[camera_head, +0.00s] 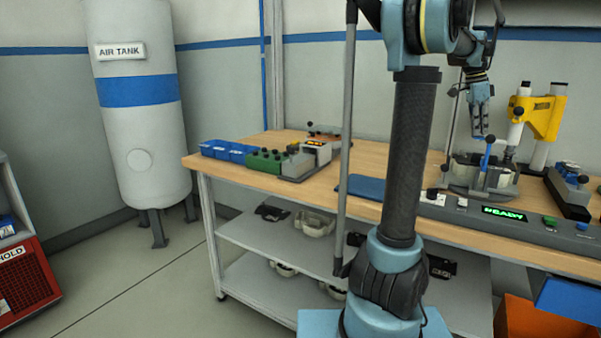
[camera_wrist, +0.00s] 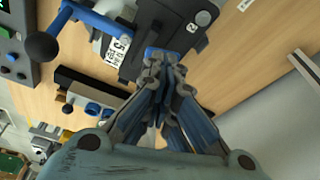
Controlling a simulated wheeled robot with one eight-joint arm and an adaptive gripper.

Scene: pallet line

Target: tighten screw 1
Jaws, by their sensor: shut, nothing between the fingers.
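My gripper (camera_head: 480,132) points down over the grey clamping fixture (camera_head: 462,182) on the workbench, with its fingers closed together and nothing seen between them. In the wrist view the shut fingertips (camera_wrist: 160,65) lie in front of a small blue part at the dark fixture's (camera_wrist: 180,38) edge. I cannot tell whether they touch it. A round tag marked 2 (camera_wrist: 202,18) sits on the fixture. A blue lever (camera_head: 487,153) with a black knob (camera_wrist: 42,46) stands at the fixture. I cannot make out screw 1; the fingers hide part of the fixture.
A yellow press (camera_head: 545,112) stands behind right of the fixture. A control panel (camera_head: 500,212) reading READY runs along the front edge. Bare wood (camera_wrist: 245,60) shows beside the fixture.

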